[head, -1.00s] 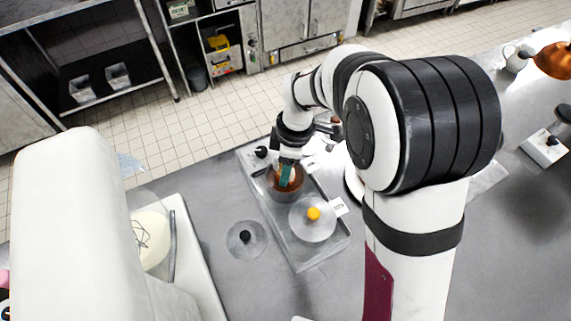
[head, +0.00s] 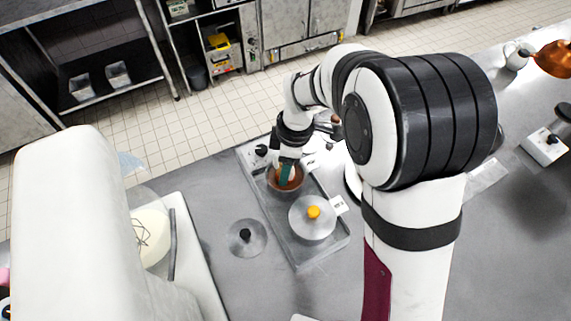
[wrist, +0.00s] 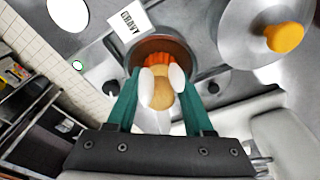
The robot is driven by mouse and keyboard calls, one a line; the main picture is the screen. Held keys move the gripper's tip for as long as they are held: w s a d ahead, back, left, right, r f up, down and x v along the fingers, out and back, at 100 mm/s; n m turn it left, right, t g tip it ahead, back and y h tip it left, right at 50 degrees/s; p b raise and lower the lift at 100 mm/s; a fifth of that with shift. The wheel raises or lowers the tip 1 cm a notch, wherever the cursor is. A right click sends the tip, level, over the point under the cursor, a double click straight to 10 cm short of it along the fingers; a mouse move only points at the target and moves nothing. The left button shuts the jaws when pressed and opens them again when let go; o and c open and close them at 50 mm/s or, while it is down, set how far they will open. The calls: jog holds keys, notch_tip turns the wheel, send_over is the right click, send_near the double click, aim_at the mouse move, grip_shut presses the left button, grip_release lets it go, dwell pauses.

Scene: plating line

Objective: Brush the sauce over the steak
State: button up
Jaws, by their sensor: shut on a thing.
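My gripper (wrist: 161,86) has green fingers with white pads in the wrist view. It is shut on a brush (wrist: 160,103) with a tan handle and an orange-red head. The brush head is over or in the open sauce pot (wrist: 188,57), next to a "GRAVY" label; I cannot tell how deep it reaches. In the head view my gripper (head: 287,173) is at the same pot (head: 272,184), which holds reddish-brown sauce. The steak cannot be made out in either view.
A covered pot with a yellow-knobbed lid (head: 312,222) stands beside the sauce pot in the steel unit (head: 318,258). A lid with a black knob (head: 246,238) lies on the counter at left. A mixer bowl (head: 152,238) stands further left.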

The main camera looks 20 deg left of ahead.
jog(key=shift+f, duration=0.1)
jog(key=shift+r, duration=3.55)
